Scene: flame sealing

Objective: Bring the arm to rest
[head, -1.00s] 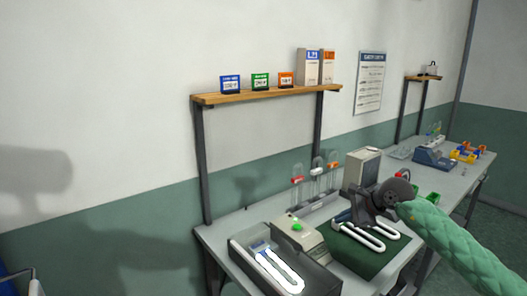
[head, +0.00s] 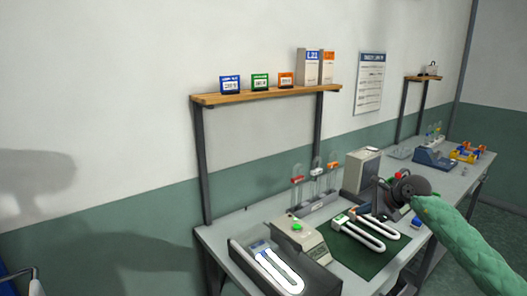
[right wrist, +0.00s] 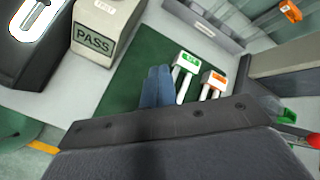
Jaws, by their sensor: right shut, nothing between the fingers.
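My right arm comes in from the right in the head view, its green sleeve over the bench. Its gripper (head: 366,210) is above the back of the dark green mat (head: 352,252). In the right wrist view the blue fingers (right wrist: 157,84) are together and empty, over the mat. Two white U-shaped tubes lie on the mat beside the fingers, one with a green label (right wrist: 188,59) and one with an orange label (right wrist: 214,79). My left gripper is not in view.
A dark tray (head: 318,282) with a bright U-shaped tube is at the bench's front left. A tube rack (head: 318,204) and a grey machine (head: 360,170) stand behind. The shelf (head: 268,94) is above.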

